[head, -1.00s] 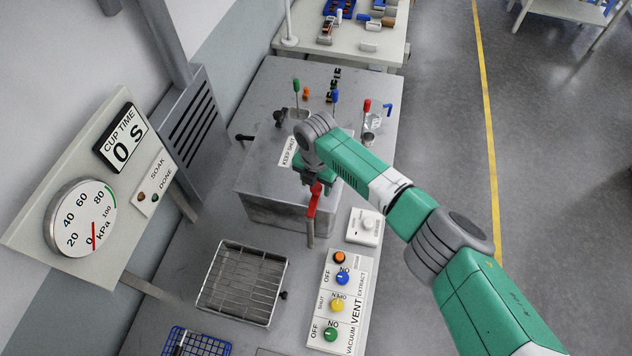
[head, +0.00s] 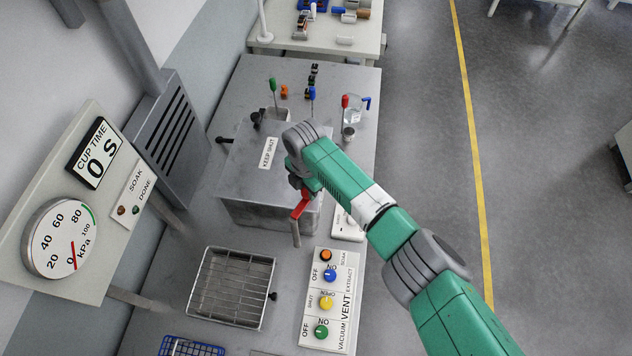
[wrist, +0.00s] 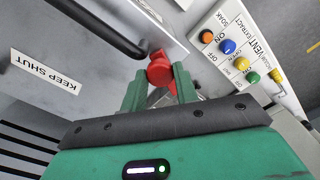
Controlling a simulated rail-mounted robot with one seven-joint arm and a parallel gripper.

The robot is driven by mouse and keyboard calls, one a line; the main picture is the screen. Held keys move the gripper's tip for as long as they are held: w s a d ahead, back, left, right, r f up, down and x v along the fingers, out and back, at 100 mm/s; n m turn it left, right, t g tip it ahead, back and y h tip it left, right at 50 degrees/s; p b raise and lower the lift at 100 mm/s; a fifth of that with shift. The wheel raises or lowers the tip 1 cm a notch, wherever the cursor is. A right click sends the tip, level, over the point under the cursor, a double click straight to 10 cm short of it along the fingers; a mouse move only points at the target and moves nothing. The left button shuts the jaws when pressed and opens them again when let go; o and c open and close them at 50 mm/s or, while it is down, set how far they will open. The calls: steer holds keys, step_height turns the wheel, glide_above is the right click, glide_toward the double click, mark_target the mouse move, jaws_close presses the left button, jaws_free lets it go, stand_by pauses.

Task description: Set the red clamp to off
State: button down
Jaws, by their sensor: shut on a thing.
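The red clamp (head: 301,207) is at the front right edge of the grey metal box (head: 262,216), with a grey rod hanging below it. In the head view its handle leans, upper end to the right. My gripper (wrist: 160,78) is shut on the clamp's red handle, which shows between the two green fingers in the wrist view (wrist: 158,68). In the head view my arm hides most of the fingers and the top of the handle. I see no off mark on the clamp itself.
The box lid has a "KEEP SHUT" label (head: 268,153). A white knob panel (head: 341,305) and a wire rack (head: 232,288) stand in front of the box. Colored-handled tools (head: 312,92) are behind it. A gauge board (head: 108,220) is at left.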

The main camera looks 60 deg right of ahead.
steer(key=c, duration=1.1)
jaws_free()
steer(key=shift+o, duration=0.2)
step_height(320, 180, up, 8)
steer(key=shift+f, duration=0.1)
